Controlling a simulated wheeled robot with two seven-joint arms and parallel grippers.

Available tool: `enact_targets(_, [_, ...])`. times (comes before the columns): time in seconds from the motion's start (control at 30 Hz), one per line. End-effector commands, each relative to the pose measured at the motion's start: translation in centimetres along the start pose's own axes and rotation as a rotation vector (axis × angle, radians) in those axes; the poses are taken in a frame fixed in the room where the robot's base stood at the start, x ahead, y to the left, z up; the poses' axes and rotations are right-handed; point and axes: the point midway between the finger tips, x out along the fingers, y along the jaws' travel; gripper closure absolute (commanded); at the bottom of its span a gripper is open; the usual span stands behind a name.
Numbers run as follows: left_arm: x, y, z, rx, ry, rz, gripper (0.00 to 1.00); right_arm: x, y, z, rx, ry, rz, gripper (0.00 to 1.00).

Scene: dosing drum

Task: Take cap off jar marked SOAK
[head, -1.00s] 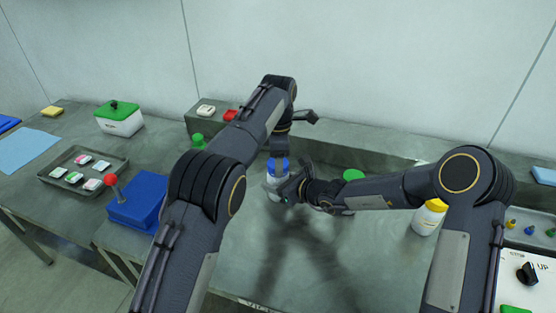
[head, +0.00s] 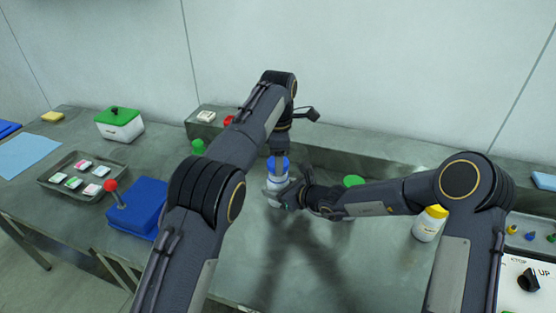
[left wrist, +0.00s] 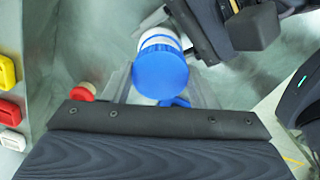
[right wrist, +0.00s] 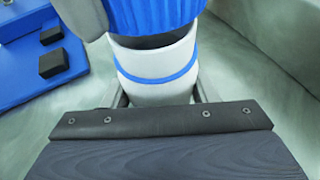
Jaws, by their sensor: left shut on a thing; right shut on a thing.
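A white jar (head: 274,184) with a blue cap (head: 279,163) stands mid-table; no marking is readable on it. My left gripper (head: 279,153) points down from above, shut on the cap. In the left wrist view the cap (left wrist: 160,70) sits between its fingers, partly covering the white jar. My right gripper (head: 285,195) reaches in from the right, shut on the jar body. In the right wrist view the white body (right wrist: 155,75) with its blue band is between the fingers. There a dark gap shows below the cap (right wrist: 155,15), which looks raised off the jar.
A green-capped jar (head: 353,181) is close behind my right forearm, and a yellow-capped jar (head: 428,225) stands to the right. A blue box with a red-knobbed lever (head: 140,208) and a tray (head: 55,185) are at left. The front middle of the table is clear.

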Motion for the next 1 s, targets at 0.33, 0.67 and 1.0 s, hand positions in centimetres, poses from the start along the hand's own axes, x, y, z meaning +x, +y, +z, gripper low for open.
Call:
enact_targets(0.33, [-3.5,0.0,0.0,-0.001,0.0,0.001,0.75,0.0,0.0,0.0,0.0,0.0,0.0,1.0])
enact_targets(0.67, [-3.6,0.0,0.0,0.0,0.0,0.0,0.75,0.0,0.0,0.0,0.0,0.0,0.0,0.3])
enact_targets(1.0, [-3.5,0.0,0.0,0.0,0.0,0.001,0.75,-0.1,0.0,0.0,0.0,0.0,0.0,0.22])
